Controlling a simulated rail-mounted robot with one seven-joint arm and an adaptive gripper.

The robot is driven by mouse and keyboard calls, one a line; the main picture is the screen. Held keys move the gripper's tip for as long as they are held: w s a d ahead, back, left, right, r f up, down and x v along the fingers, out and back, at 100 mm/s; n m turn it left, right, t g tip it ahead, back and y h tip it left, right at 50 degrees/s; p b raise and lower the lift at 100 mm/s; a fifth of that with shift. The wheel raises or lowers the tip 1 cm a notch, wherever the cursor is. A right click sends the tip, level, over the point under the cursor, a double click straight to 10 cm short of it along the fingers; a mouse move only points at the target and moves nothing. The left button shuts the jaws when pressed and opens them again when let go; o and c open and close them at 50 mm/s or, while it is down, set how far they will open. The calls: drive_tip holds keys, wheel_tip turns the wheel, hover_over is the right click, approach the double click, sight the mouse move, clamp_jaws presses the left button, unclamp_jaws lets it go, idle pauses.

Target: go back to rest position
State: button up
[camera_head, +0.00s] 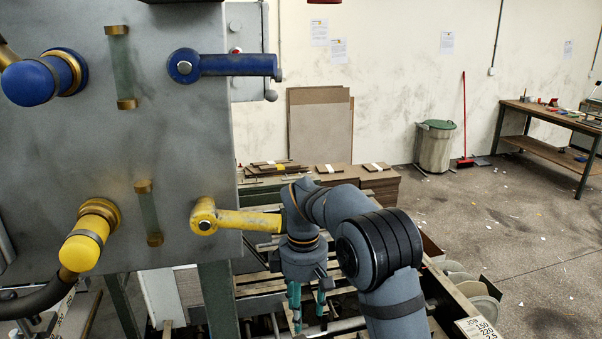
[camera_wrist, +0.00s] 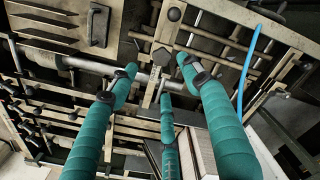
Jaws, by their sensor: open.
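My gripper (camera_head: 309,308) hangs pointing down at the end of my grey arm, just right of the yellow lever (camera_head: 245,220) on the grey panel. Its teal fingers (camera_wrist: 160,78) are spread apart in the wrist view, with nothing between them. Below them are the metal bars and rods of the feeder frame (camera_wrist: 80,62). In the head view my wrist is close to the lever's right end; whether they touch I cannot tell.
The grey panel (camera_head: 165,130) also carries a blue lever (camera_head: 225,66), a blue knob (camera_head: 35,80) and a yellow knob (camera_head: 88,238). Board stacks (camera_head: 372,180) stand behind my arm. A bin (camera_head: 435,147) and a workbench (camera_head: 555,120) are farther off; the floor between is mostly open.

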sight(300, 336)
wheel_tip(300, 336, down, 10)
drive_tip(key=shift+r, duration=0.2)
drive_tip(key=shift+r, duration=0.15)
wheel_tip(300, 336, up, 12)
wheel_tip(300, 336, down, 12)
drive_tip(key=shift+f, duration=0.25)
drive_tip(key=m+b, duration=0.1)
drive_tip(key=m, duration=0.4)
drive_tip(key=shift+s+a+m, duration=0.1)
drive_tip(key=shift+m, duration=0.3)
drive_tip(key=m, duration=0.3)
drive_tip(key=m+b, duration=0.1)
drive_tip(key=m, duration=0.2)
drive_tip(key=shift+a+r+m, duration=0.15)
drive_tip(key=shift+m, duration=0.15)
drive_tip(key=m, duration=0.5)
drive_tip(key=m+p, duration=0.1)
drive_tip(key=m, duration=0.5)
drive_tip(key=shift+a, duration=0.15)
